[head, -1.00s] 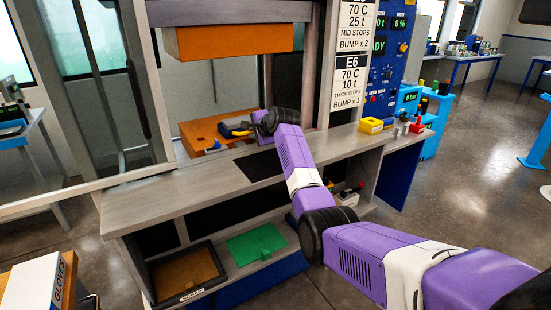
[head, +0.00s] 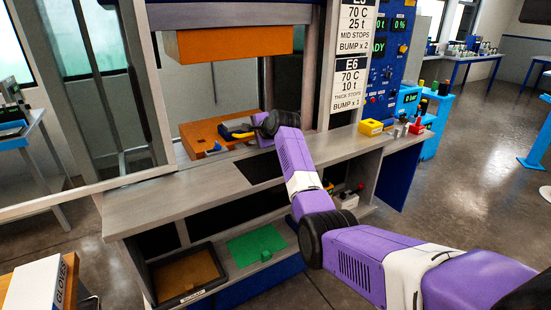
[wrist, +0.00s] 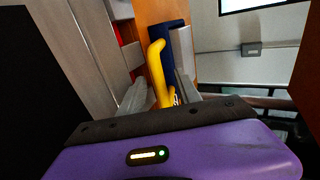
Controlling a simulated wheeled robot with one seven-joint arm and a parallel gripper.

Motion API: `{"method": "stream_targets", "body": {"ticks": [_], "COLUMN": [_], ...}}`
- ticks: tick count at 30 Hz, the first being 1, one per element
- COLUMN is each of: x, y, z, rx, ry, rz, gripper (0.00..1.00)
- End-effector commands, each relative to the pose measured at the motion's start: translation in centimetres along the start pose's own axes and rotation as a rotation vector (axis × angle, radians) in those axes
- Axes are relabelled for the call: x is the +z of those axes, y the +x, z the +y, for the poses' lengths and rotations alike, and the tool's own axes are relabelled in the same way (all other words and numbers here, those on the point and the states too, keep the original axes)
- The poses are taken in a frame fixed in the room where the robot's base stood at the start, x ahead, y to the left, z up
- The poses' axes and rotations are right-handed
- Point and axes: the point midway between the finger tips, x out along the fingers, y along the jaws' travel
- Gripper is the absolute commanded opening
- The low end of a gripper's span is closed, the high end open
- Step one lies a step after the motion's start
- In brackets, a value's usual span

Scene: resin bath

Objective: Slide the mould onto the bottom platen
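The orange bottom platen (head: 196,137) lies at the back of the press bench, below the raised orange upper platen (head: 235,42). The mould looks like a dark blue block (wrist: 180,42) with a yellow handle (wrist: 158,75) in the wrist view. In the head view the mould (head: 231,130) is small, at the platen's right part, partly behind my gripper. My gripper (wrist: 161,97) is at the mould's handle, with grey fingers on either side. Whether they pinch it is unclear. How much of the mould rests on the platen is hidden.
A grey bench top (head: 165,200) runs in front of the press, with a dark inset (head: 262,168). A yellow box (head: 371,127) stands at its right. A tray (head: 188,272) and a green piece (head: 258,245) are on the shelf below. Press posts flank the opening.

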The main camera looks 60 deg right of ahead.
Motion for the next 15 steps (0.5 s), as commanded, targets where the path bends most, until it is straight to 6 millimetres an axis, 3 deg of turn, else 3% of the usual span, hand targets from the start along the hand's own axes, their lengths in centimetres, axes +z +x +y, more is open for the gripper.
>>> {"method": "stream_targets", "body": {"ticks": [15], "x": [0.1], "y": [-4.0], "z": [-0.4], "rx": [0.001], "ry": [0.001], "rz": [-0.001], "gripper": [0.40]}}
